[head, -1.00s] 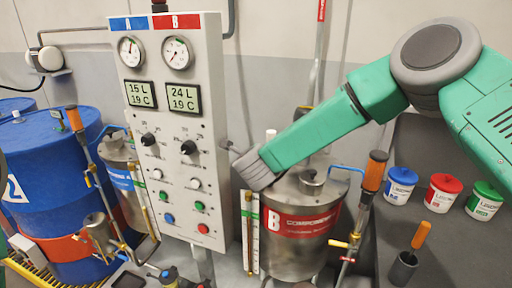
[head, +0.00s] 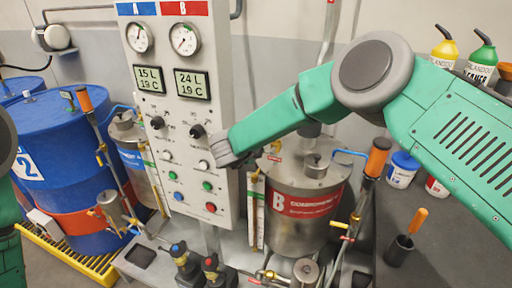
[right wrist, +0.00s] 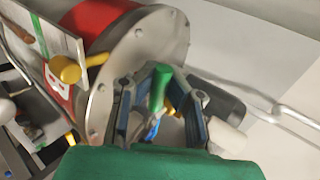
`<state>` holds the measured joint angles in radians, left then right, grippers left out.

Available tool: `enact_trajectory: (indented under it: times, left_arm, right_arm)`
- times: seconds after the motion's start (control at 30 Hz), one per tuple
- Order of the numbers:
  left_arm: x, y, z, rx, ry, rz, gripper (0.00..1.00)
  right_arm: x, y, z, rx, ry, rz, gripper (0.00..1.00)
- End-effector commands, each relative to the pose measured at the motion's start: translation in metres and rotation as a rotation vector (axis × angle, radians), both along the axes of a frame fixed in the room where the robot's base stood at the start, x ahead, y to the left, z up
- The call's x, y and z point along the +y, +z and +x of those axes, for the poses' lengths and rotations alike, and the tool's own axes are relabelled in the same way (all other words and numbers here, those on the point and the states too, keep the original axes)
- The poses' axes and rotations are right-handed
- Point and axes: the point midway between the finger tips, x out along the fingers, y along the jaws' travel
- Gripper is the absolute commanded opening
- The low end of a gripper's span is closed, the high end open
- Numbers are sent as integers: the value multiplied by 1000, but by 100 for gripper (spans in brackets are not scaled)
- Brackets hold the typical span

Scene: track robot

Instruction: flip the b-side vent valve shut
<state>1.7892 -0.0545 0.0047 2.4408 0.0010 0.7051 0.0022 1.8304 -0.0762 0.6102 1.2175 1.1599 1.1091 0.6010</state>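The B tank (head: 300,230), a steel drum with a red B label, stands right of the control panel in the head view; it also shows in the right wrist view (right wrist: 135,50). My right arm crosses over its lid, the grey end overlapping the panel's right edge; the fingers are hidden there. In the right wrist view my right gripper (right wrist: 172,92) is open, its fingers either side of a green handle (right wrist: 160,88) by the lid. This may be the vent valve; I cannot tell whether they touch it. My left gripper is not in view.
The control panel (head: 190,130) with gauges and knobs is close to my right arm. An orange-handled pump (head: 377,158) stands right of the tank. A yellow handle (right wrist: 64,68) shows near the tank's side. Bottles and tubs stand on the grey bench (head: 430,235).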

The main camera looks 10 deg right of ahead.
Motion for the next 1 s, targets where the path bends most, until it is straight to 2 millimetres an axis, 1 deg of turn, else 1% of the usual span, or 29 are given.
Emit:
enact_trajectory:
  times: [0.03,0.5,0.57,0.6,0.9,1.0]
  left_arm:
    - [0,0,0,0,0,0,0]
    - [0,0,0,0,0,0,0]
    - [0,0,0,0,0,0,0]
    - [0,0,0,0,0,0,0]
    - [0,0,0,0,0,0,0]
    - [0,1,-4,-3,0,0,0]
  right_arm:
    - [4,-4,-2,10,6,-1,0]
    - [3,-5,-2,18,6,-11,0]
    - [3,-5,-2,18,6,-11,21]
    - [3,-5,-2,18,5,-12,33]
    - [2,-2,-1,12,2,-13,33]
    - [4,1,-4,12,3,-13,33]
